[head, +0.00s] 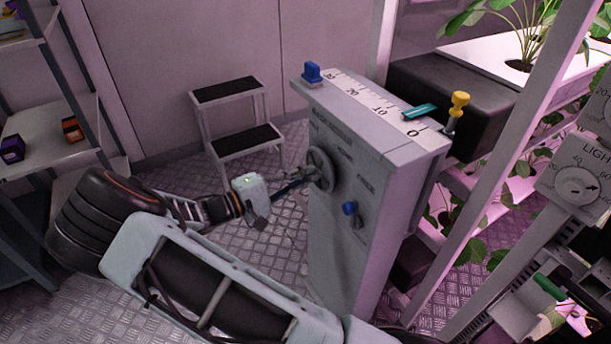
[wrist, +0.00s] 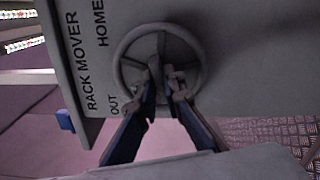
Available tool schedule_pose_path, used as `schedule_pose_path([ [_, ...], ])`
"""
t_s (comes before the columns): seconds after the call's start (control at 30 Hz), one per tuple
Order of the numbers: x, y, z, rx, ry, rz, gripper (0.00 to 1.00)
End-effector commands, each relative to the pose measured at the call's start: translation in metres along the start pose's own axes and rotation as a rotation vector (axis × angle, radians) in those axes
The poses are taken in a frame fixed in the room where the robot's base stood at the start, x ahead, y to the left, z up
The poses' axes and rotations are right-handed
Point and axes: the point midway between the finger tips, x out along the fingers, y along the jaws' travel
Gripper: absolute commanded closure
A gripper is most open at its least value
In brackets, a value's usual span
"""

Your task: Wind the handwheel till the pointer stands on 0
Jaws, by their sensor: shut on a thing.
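The grey handwheel (head: 326,165) is on the front of the grey rack mover box (head: 345,225). It also shows in the wrist view (wrist: 198,68) as a ring with spokes. My gripper (head: 311,177) is shut on the handwheel; in the wrist view its fingertips (wrist: 161,88) are inside the rim, near the hub. Exactly which part they pinch is hard to tell. The teal pointer (head: 420,111) lies across the white scale (head: 365,101) on the box top. Its tip stands between 10 and 0, closer to 0.
A blue block (head: 312,72) stands at the scale's 30 end and a yellow-topped knob (head: 459,104) past 0. A blue knob (head: 350,208) sits below the handwheel. A step stool (head: 238,130) stands behind on the left. Plant racks close off the right.

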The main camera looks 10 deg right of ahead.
Motion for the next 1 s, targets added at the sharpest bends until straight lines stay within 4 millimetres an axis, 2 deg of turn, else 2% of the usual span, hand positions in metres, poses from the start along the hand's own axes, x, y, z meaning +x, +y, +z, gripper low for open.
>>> schedule_pose_path([
  [0.17, -0.001, 0.0, 0.0, -0.001, 0.001, -0.001, 1.0],
  [0.2, -0.001, 0.0, 0.0, -0.001, 0.001, -0.001, 0.9],
  [0.37, 0.0, 0.0, 0.0, -0.001, 0.001, -0.001, 0.74],
  [0.67, -0.002, 0.0, 0.0, -0.001, 0.001, 0.0, 0.74],
  [0.83, -0.021, 0.0, -0.001, 0.0, 0.003, 0.0, 0.74],
  [1.0, -0.059, 0.0, -0.001, 0.0, 0.005, 0.0, 0.74],
])
